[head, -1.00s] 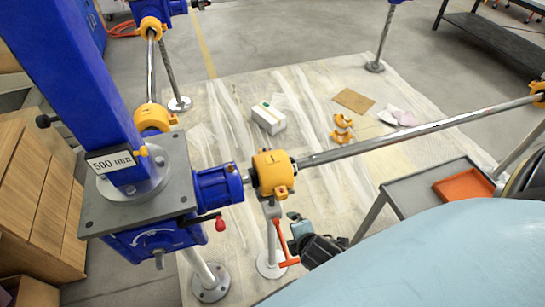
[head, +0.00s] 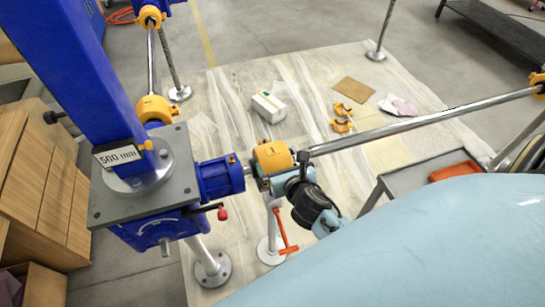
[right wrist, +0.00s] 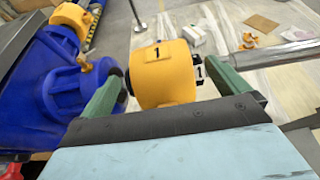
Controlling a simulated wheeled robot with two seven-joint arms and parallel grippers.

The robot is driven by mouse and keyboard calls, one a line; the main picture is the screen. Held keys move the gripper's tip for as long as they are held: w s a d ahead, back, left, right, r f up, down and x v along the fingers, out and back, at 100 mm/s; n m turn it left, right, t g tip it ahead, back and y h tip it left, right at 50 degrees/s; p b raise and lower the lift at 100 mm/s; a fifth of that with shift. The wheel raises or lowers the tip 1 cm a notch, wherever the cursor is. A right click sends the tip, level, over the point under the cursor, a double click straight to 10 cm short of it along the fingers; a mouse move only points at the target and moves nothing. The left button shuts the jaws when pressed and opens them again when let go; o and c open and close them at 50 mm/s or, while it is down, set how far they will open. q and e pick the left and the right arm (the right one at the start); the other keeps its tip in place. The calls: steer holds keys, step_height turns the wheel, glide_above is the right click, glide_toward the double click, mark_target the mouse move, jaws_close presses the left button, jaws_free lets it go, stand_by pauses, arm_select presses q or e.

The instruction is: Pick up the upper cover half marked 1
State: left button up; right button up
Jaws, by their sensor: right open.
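The yellow upper cover half marked 1 (head: 271,156) sits around the shaft, just right of the blue gearbox. In the right wrist view the cover (right wrist: 166,80) shows its black 1 on top. My right gripper (head: 283,170) is at the cover, its fingers on either side. In the right wrist view the green fingers of the gripper (right wrist: 165,72) straddle the cover, with a visible gap at the left finger. The right finger is close to the cover's side; I cannot tell if it touches. My left gripper is not in view.
The blue screw jack (head: 160,229) with its 500 mm plate stands at left. The steel shaft (head: 420,122) runs off to the right. Below are a stand with a red-orange lever (head: 288,238) and a grey cart (head: 400,184). Loose yellow halves (head: 342,118) and a white box (head: 268,107) lie on the sheet.

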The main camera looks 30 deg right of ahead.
mark_target(271, 147)
steer(key=x, duration=0.3)
steer(key=shift+w+f, duration=0.15)
steer(key=shift+w, duration=0.2)
steer(key=shift+r+b+x, duration=0.15)
steer(key=shift+b+x, duration=0.05)
steer(key=shift+x, duration=1.2)
steer(key=shift+r+b+x, duration=0.1)
steer(key=shift+b+x, duration=0.05)
steer(key=shift+x, duration=1.2)
steer(key=shift+w, duration=0.1)
steer(key=c, duration=0.9)
steer(key=shift+c, duration=0.2)
steer(key=shift+r, duration=0.1)
